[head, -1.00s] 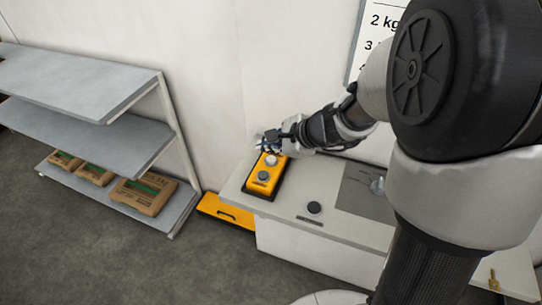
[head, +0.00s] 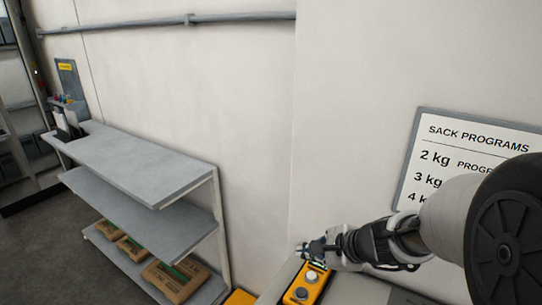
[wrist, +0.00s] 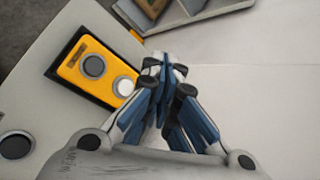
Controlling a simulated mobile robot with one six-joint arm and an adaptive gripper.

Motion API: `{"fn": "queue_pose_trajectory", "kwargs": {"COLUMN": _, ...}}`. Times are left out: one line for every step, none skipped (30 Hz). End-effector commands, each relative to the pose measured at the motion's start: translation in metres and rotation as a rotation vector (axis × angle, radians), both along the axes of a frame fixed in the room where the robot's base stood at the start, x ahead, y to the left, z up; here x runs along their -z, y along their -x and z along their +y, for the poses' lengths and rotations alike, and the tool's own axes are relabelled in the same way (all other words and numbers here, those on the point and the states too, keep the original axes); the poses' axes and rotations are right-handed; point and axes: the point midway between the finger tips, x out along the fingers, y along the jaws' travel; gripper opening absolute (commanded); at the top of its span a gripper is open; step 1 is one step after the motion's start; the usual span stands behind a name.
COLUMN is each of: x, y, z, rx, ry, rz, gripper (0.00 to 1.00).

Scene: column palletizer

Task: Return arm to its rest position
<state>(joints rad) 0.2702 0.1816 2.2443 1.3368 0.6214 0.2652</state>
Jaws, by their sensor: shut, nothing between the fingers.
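My gripper (head: 304,250) is at the end of my arm, which reaches in from the right in the head view. It is just above the far end of a yellow button box (head: 303,287) on a grey console top. In the wrist view my gripper (wrist: 166,66) has its blue fingers closed together with nothing between them. The yellow button box (wrist: 78,52) there lies to the left of the fingers, with a dark button and a white button. Whether the fingers touch the box I cannot tell.
A grey shelf unit (head: 150,166) stands left, with several brown sacks (head: 172,282) on its lowest shelf. A sign reading "SACK PROGRAMS" (head: 470,150) hangs on the wall behind my arm. The console top (wrist: 40,110) has another dark button (wrist: 15,145). Open floor (head: 50,240) lies far left.

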Motion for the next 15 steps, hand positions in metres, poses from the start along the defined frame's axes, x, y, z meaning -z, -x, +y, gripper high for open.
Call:
{"fn": "queue_pose_trajectory", "kwargs": {"x": -0.012, "y": 0.011, "z": 0.010, "rx": -0.070, "ry": 0.038, "rz": -0.026, "gripper": 0.00}}
{"fn": "queue_pose_trajectory", "kwargs": {"x": -0.019, "y": 0.019, "z": 0.016, "rx": -0.124, "ry": 0.069, "rz": -0.043, "gripper": 0.00}}
{"fn": "queue_pose_trajectory", "kwargs": {"x": -0.029, "y": 0.034, "z": 0.026, "rx": -0.209, "ry": 0.121, "rz": -0.069, "gripper": 0.00}}
{"fn": "queue_pose_trajectory", "kwargs": {"x": -0.036, "y": 0.046, "z": 0.032, "rx": -0.278, "ry": 0.164, "rz": -0.089, "gripper": 0.00}}
{"fn": "queue_pose_trajectory", "kwargs": {"x": -0.043, "y": 0.060, "z": 0.038, "rx": -0.353, "ry": 0.214, "rz": -0.109, "gripper": 0.00}}
{"fn": "queue_pose_trajectory", "kwargs": {"x": -0.050, "y": 0.080, "z": 0.045, "rx": -0.455, "ry": 0.283, "rz": -0.135, "gripper": 0.00}}
{"fn": "queue_pose_trajectory", "kwargs": {"x": -0.055, "y": 0.096, "z": 0.049, "rx": -0.530, "ry": 0.338, "rz": -0.153, "gripper": 0.00}}
{"fn": "queue_pose_trajectory", "kwargs": {"x": -0.058, "y": 0.111, "z": 0.051, "rx": -0.606, "ry": 0.393, "rz": -0.169, "gripper": 0.00}}
{"fn": "queue_pose_trajectory", "kwargs": {"x": -0.062, "y": 0.131, "z": 0.052, "rx": -0.701, "ry": 0.470, "rz": -0.187, "gripper": 0.00}}
{"fn": "queue_pose_trajectory", "kwargs": {"x": -0.064, "y": 0.146, "z": 0.051, "rx": -0.771, "ry": 0.528, "rz": -0.201, "gripper": 0.00}}
{"fn": "queue_pose_trajectory", "kwargs": {"x": -0.066, "y": 0.160, "z": 0.049, "rx": -0.837, "ry": 0.587, "rz": -0.211, "gripper": 0.00}}
{"fn": "queue_pose_trajectory", "kwargs": {"x": -0.067, "y": 0.178, "z": 0.045, "rx": -0.923, "ry": 0.668, "rz": -0.223, "gripper": 0.00}}
{"fn": "queue_pose_trajectory", "kwargs": {"x": -0.068, "y": 0.190, "z": 0.041, "rx": -0.982, "ry": 0.726, "rz": -0.228, "gripper": 0.00}}
{"fn": "queue_pose_trajectory", "kwargs": {"x": -0.069, "y": 0.201, "z": 0.036, "rx": -1.037, "ry": 0.784, "rz": -0.233, "gripper": 0.00}}
{"fn": "queue_pose_trajectory", "kwargs": {"x": -0.069, "y": 0.215, "z": 0.028, "rx": -1.102, "ry": 0.856, "rz": -0.234, "gripper": 0.00}}
